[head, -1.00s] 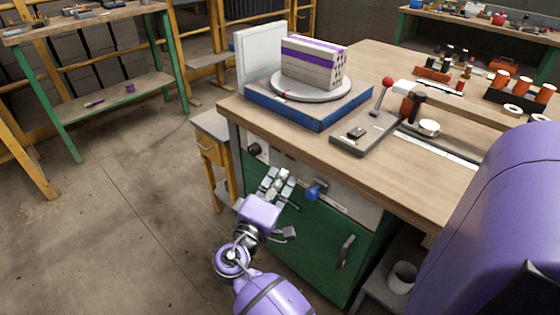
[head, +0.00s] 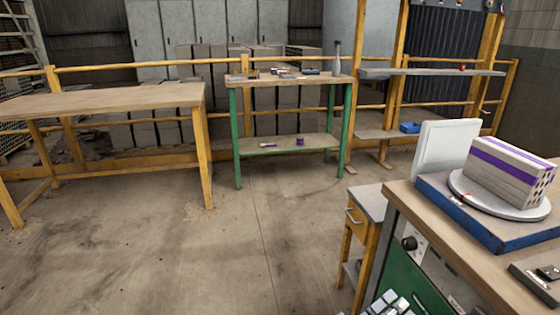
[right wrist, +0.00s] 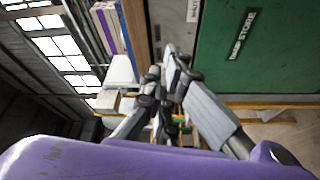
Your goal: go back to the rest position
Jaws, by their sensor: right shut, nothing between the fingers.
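My right gripper (head: 398,305) just enters the bottom edge of the head view, in front of the workbench's green cabinet. In the right wrist view its fingers (right wrist: 172,65) are together and hold nothing, with the green cabinet front (right wrist: 245,50) beyond them. My left gripper is not in view.
The workbench (head: 425,205) at right carries a hollow brick (head: 508,170) with a purple stripe on a round turntable (head: 480,198) over a blue base (head: 455,212). A small yellow-framed stand (head: 370,203) adjoins it. Open concrete floor (head: 240,250) lies left, before a wooden table (head: 100,100) and green-legged table (head: 290,82).

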